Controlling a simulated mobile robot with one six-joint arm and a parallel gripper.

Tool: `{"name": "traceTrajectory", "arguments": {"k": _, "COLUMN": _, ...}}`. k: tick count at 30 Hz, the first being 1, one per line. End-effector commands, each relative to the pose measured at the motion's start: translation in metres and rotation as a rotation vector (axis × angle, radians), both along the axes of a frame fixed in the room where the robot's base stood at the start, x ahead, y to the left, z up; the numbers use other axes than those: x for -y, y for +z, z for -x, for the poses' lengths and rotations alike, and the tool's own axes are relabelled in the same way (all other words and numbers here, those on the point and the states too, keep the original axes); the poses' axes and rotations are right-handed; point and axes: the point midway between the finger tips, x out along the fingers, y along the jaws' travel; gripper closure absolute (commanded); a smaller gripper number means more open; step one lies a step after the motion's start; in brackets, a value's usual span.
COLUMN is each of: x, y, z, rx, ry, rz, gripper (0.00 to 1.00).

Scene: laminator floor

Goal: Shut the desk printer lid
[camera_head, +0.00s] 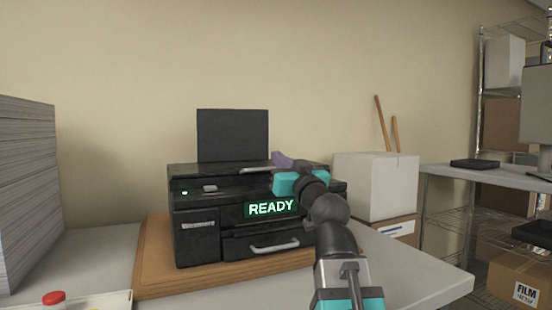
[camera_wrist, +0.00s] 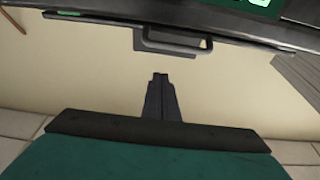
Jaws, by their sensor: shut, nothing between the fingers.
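The black desk printer (camera_head: 195,225) stands on a brown wooden board on the desk. Its green display reads READY. A dark flat panel (camera_head: 232,135) stands upright at its back; I cannot tell whether this is the lid or a paper support. My gripper (camera_head: 283,160) is over the right part of the printer's top and hides some of it. In the wrist view the shut, empty fingers (camera_wrist: 159,95) point at a dark handle (camera_wrist: 175,42) on a black edge, with a visible gap between them. Green lights show along that edge.
The desk (camera_head: 70,250) holds a tall paper stack (camera_head: 25,185) at left and a red-capped item (camera_head: 54,299) at front left. A white box (camera_head: 375,185) stands right of the printer. A wire shelf (camera_head: 480,110) and second table (camera_head: 500,175) are further right.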

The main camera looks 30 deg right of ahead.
Motion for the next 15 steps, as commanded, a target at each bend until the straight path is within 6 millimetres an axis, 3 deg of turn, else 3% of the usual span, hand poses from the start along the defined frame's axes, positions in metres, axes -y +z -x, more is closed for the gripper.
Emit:
{"name": "traceTrajectory", "arguments": {"k": 9, "x": -0.003, "y": -0.017, "z": 0.029, "rx": 0.002, "ry": 0.001, "rz": 0.0, "gripper": 1.0}}
{"name": "traceTrajectory", "arguments": {"k": 15, "x": -0.003, "y": -0.024, "z": 0.036, "rx": 0.002, "ry": 0.001, "rz": 0.0, "gripper": 1.0}}
